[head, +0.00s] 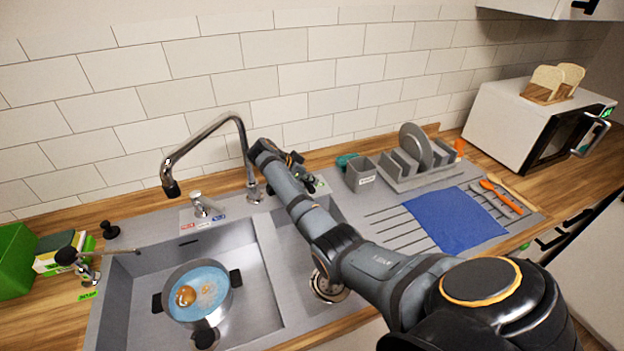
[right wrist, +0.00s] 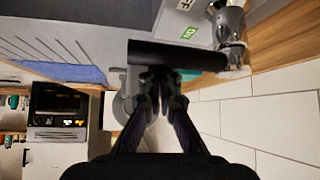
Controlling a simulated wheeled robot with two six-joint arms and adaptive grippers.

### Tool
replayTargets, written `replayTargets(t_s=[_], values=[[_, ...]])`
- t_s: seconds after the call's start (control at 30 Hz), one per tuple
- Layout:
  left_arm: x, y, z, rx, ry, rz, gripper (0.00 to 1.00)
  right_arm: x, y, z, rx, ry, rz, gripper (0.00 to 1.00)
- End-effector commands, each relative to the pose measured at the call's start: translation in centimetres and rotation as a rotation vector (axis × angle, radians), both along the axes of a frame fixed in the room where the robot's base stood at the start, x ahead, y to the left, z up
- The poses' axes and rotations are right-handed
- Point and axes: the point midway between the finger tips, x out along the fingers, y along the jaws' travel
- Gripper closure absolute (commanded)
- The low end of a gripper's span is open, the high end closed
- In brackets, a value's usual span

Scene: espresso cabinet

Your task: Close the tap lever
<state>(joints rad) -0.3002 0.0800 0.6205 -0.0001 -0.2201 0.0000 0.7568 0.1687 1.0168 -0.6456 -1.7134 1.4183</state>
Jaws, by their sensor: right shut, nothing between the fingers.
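The chrome tap spout (head: 207,133) arches over the sink from a base (head: 254,191) at its back edge. A short chrome lever fitting (head: 199,203) stands left of this base, behind red and blue labels. My right arm crosses the sink, and its gripper (head: 298,160) is behind the sink near the wall, right of the spout, partly hidden by the arm. In the right wrist view the fingers (right wrist: 157,88) are shut and empty. A dark bar (right wrist: 175,55) lies across just beyond them, close to a chrome fitting (right wrist: 228,28); contact cannot be told. My left gripper is not in view.
A pot (head: 197,291) with blue contents sits in the left sink basin (head: 258,305). A grey caddy (head: 361,175), a dish rack (head: 425,178) and a blue cloth (head: 441,219) are at the right. A microwave (head: 512,118) stands farther right. The tiled wall is close behind the gripper.

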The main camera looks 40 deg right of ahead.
Motion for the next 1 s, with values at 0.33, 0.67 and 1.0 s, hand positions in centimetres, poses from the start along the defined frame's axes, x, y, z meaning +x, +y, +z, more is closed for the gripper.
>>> replayTargets(t_s=[0.33,0.67,1.0], values=[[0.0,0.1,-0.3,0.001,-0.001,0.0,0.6,0.2,-3.0,1.2,0.006,-0.006,0.018,1.0],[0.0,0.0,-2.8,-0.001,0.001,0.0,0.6,1.6,2.1,6.8,0.005,-0.002,0.016,1.0],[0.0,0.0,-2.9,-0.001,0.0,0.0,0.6,1.8,3.0,8.1,0.002,0.0,0.013,1.0]])
